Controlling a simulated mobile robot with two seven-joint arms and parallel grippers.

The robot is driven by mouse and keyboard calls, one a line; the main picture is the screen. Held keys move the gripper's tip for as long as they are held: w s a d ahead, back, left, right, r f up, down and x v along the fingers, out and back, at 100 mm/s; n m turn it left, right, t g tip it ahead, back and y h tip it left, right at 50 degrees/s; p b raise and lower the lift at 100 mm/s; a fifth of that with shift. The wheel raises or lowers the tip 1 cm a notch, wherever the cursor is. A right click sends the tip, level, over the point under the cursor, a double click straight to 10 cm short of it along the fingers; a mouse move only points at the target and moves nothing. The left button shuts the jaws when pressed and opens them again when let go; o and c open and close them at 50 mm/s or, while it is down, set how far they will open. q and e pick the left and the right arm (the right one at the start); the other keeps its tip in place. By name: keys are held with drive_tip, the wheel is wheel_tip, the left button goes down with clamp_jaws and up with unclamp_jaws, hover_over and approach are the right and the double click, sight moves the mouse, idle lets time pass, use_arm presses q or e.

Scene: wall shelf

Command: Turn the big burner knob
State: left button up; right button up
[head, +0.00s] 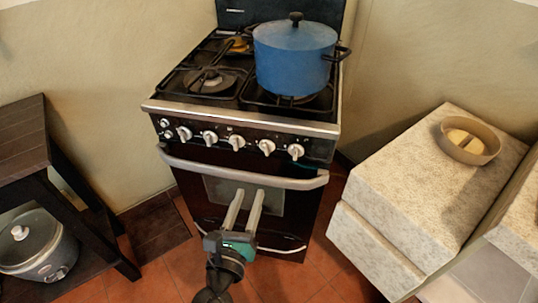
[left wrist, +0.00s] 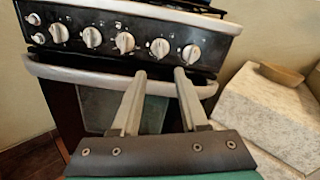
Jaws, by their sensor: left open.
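The stove's front panel carries a row of several pale round knobs. The middle knob (head: 237,141) looks slightly larger in the left wrist view (left wrist: 124,42); no label shows which one is the big burner knob. Two small buttons (head: 165,128) sit at the panel's left end. My left gripper (head: 247,195) is open and empty, in front of the oven door and below the knob row. In the left wrist view its fingertips (left wrist: 160,75) point toward the oven handle, apart from the knobs. My right gripper is not in view.
The oven handle (head: 245,176) juts out below the knobs. A blue pot (head: 292,60) stands on the right burners. A stone counter (head: 400,195) with a bowl (head: 487,157) is at right. A dark shelf (head: 25,150) with a slow cooker (head: 45,262) stands left.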

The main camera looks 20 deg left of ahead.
sight(265, 151)
use_arm(q)
drive_tip(key=w, duration=0.8)
drive_tip(key=w+b, duration=0.1)
drive_tip(key=w, duration=0.3)
drive_tip(key=shift+w+a, duration=0.3)
drive_tip(key=shift+w, duration=0.5)
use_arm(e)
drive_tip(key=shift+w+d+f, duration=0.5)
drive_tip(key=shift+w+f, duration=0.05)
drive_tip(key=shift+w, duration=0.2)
use_arm(q)
clamp_jaws()
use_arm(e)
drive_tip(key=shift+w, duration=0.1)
